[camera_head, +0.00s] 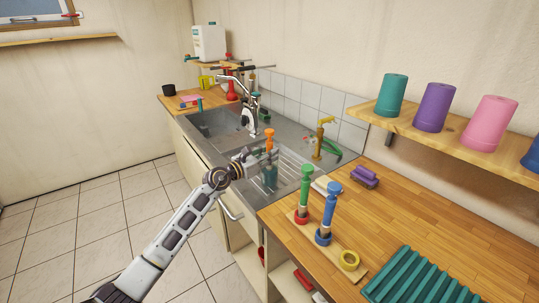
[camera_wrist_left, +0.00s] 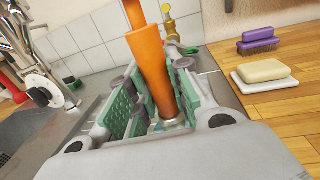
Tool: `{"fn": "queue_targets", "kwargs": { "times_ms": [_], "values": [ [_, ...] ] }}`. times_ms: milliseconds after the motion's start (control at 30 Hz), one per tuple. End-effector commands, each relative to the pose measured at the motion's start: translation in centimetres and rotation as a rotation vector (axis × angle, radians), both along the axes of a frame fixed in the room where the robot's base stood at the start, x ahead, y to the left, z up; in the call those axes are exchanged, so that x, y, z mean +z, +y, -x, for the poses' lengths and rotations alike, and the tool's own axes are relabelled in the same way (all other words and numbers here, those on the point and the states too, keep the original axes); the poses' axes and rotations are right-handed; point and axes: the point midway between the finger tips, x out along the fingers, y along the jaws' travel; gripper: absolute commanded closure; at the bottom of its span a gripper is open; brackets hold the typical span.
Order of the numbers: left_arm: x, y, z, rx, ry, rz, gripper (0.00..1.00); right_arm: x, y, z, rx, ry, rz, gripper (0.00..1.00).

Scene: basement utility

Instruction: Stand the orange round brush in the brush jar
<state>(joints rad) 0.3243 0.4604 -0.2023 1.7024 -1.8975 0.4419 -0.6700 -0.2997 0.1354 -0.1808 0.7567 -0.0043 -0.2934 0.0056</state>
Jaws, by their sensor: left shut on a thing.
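The orange round brush (camera_head: 269,138) is upright over the sink's drainboard in the head view. Its orange handle (camera_wrist_left: 152,68) fills the middle of the left wrist view, with a metal collar at its lower end. My left gripper (camera_head: 264,158) is shut on it, with green pads on either side of the handle. A dark teal shape (camera_head: 270,178) shows below the gripper; I cannot tell whether it is bristles. A yellow ring-shaped holder (camera_head: 349,260) stands empty on the counter. I cannot make out for certain which thing is the brush jar. My right gripper is out of view.
A green-handled brush (camera_head: 306,182) and a blue-handled brush (camera_head: 329,204) stand upright in holders beside the yellow one. A teal ribbed mat (camera_head: 420,278), a soap bar (camera_wrist_left: 263,71) and a purple scrub brush (camera_head: 365,177) lie on the counter. The tap (camera_head: 246,95) rises behind the sink.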

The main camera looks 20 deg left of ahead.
Motion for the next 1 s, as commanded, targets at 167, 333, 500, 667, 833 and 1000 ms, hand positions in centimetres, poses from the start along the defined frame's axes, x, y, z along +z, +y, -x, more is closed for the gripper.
{"fn": "queue_targets", "kwargs": {
  "times_ms": [167,333,500,667,833,1000],
  "values": [
    [0.0,0.0,0.0,0.0,0.0,0.0,0.74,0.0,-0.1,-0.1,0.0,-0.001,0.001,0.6],
    [0.0,0.0,0.0,0.0,0.0,0.0,0.55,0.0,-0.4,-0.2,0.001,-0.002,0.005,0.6],
    [0.0,0.0,0.0,0.0,0.0,0.0,0.55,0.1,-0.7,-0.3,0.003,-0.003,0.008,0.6],
    [0.0,0.0,0.0,0.0,0.001,-0.001,0.55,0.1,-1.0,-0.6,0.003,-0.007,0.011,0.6],
    [0.6,0.0,0.0,-0.001,-0.001,-0.001,0.55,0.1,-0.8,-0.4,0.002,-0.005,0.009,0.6],
    [2.1,0.0,0.0,0.0,-0.004,-0.002,0.55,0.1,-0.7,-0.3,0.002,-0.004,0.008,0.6]
  ]
}}
